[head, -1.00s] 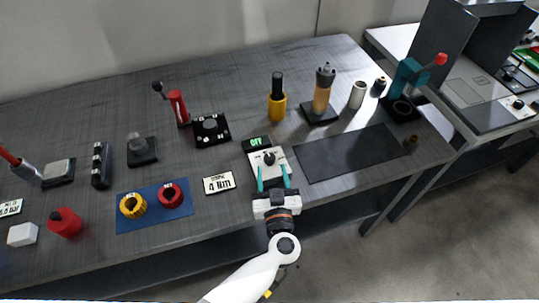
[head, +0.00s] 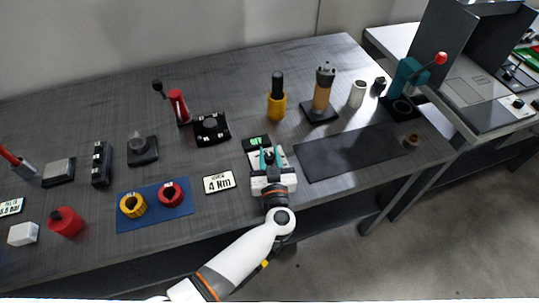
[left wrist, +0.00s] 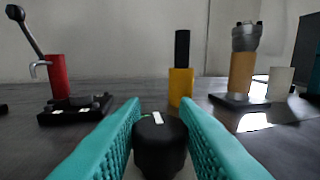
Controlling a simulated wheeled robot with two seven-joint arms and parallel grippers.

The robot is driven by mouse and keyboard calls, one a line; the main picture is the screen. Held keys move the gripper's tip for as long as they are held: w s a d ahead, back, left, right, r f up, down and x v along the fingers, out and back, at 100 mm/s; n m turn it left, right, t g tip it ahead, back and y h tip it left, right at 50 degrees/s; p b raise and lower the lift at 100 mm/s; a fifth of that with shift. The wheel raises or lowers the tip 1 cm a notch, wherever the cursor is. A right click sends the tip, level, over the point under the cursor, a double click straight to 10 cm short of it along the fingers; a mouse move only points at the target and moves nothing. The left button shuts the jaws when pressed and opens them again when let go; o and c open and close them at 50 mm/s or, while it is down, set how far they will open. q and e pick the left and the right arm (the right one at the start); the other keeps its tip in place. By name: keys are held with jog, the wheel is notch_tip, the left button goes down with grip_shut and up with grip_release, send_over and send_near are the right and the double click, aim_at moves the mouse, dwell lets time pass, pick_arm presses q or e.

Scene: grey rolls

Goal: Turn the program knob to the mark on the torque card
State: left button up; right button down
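The black program knob (head: 269,156) with a white pointer line sits on a white-topped unit (head: 285,160) at the table's front middle. In the left wrist view the knob (left wrist: 160,146) stands between my teal fingers, its white mark at the far side. My left gripper (head: 268,157) is open around the knob; a small gap seems to show on each side. The torque card (head: 219,183) lies to the left and reads "4 Nm". The unit's green-lit display (head: 256,142) is partly hidden; its lettering is hard to read. My right gripper is out of view.
A blue mat (head: 125,222) with a yellow and a red ring lies left of the card. A dark mat (head: 350,155) lies right. Behind stand a yellow-and-black tool (head: 277,103), an orange-and-grey tool (head: 322,95) and a black box (head: 211,129).

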pick_arm(q)
jog(key=shift+a+r+m+h+p, duration=0.1)
jog(key=shift+r+m+h+p, duration=0.05)
jog(key=shift+m+h+p, duration=1.05)
jog(key=m+h+p, duration=0.1)
jog(key=h, duration=0.2)
jog(key=shift+m+h+p, duration=0.3)
jog(key=shift+m+h, duration=0.1)
jog(key=shift+h, duration=0.2)
jog(key=shift+f+m+g+h, duration=0.3)
jog(key=shift+m+g+h, duration=0.3)
jog(key=shift+h, duration=0.4)
jog(key=shift+m+g+h+b, duration=0.4)
jog(key=shift+m+h+b, duration=0.55)
jog(key=shift+h, duration=0.25)
jog(key=shift+m+g+h+b, duration=0.35)
jog(key=shift+g+h+b, duration=0.05)
jog(key=shift+h, duration=0.1)
jog(key=shift+r, duration=0.1)
